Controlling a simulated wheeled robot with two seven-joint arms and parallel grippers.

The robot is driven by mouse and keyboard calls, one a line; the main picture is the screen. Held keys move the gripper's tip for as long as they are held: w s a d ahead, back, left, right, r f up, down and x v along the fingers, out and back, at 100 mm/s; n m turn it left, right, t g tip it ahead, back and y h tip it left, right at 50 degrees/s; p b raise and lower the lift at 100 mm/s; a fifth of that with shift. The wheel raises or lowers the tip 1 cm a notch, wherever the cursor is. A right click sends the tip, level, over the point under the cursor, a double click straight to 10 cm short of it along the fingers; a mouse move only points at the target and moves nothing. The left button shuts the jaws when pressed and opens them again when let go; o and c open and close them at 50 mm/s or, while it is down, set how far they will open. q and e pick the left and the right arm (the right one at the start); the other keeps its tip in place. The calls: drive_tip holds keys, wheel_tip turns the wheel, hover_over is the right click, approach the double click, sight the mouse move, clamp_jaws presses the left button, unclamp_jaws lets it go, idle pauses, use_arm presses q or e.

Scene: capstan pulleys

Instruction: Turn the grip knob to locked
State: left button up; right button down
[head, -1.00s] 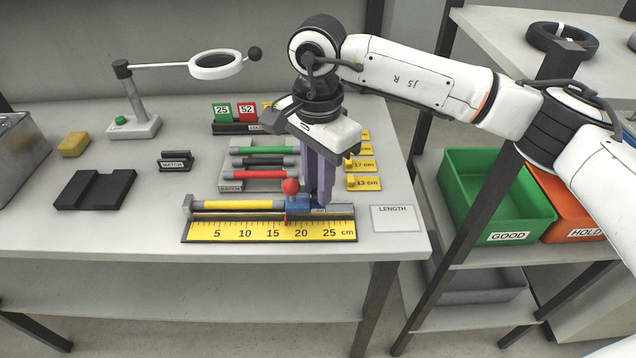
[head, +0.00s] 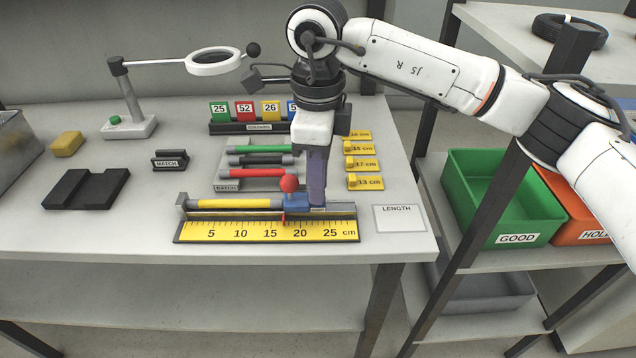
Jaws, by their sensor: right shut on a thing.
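A yellow ruler gauge (head: 265,232) marked in cm lies at the table's front. A yellow rod (head: 235,204) with grey ends lies along its rail. My left gripper is not in view.
A blank LENGTH card (head: 400,218) lies right of the gauge. Behind it is a rack of coloured rods (head: 228,184) and yellow cm tags (head: 364,182). A magnifier stand (head: 128,128) is at the back left. Green (head: 500,200) and orange (head: 578,205) bins stand right.

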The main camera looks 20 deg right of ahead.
drive_tip(key=m+b, duration=0.1)
drive_tip(key=m, duration=0.3)
drive_tip(key=shift+r+m, duration=0.1)
drive_tip(key=shift+m, duration=1.4)
drive_tip(key=c, duration=1.6)
unclamp_jaws()
wheel_tip(320, 180, up, 10)
drive_tip(key=shift+r, duration=0.15)
